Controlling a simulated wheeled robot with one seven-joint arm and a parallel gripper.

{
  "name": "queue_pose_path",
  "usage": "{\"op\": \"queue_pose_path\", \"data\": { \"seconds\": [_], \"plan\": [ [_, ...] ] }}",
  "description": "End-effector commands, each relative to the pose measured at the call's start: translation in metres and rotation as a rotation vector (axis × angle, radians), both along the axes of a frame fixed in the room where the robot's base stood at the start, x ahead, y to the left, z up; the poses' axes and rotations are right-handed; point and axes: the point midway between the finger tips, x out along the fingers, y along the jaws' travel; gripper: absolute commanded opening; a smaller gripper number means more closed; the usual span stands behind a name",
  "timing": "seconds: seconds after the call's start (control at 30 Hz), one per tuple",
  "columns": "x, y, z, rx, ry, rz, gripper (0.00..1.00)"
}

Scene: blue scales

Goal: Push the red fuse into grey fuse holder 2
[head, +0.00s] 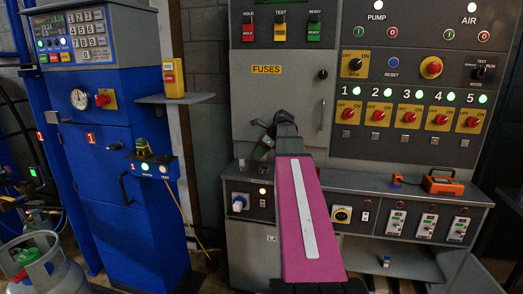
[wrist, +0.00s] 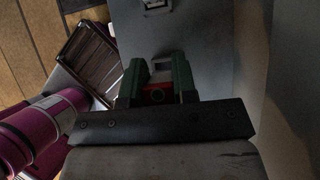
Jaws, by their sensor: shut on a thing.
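In the wrist view, my gripper (wrist: 155,78) has its two dark green fingers shut on a small red thing, which looks like the red fuse (wrist: 157,94). A round ring mark shows on its near side. A light grey block (wrist: 162,69) shows between the fingers just beyond the red part; I cannot tell whether it is a fuse holder or whether the fuse touches it. A second small grey fitting (wrist: 157,4) sits at the top edge of the wrist view. In the head view, my arm hides the fuse, and I cannot make out holder 2.
In the head view, a closed grey door (head: 265,95) carries a yellow FUSES label (head: 266,70). A blue cabinet (head: 125,190) stands at left. An orange case (head: 442,184) sits on the grey ledge at right. A brown slatted box (wrist: 88,62) shows in the wrist view.

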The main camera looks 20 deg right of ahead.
Motion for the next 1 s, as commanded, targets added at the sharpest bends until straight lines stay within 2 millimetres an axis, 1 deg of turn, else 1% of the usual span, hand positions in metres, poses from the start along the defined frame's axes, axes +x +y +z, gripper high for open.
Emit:
{"op": "queue_pose_path", "data": {
  "seconds": [0.3, 0.5, 0.63, 1.0],
  "plan": [
    [0.0, 0.0, -0.027, 0.0, 0.001, 0.001, 0.05],
    [0.0, 0.0, -0.04, 0.0, 0.001, 0.001, 0.05],
    [0.0, 0.0, -0.043, 0.0, 0.0, 0.001, 0.05],
    [0.0, 0.0, -0.043, 0.0, 0.0, 0.001, 0.05]
  ]
}}
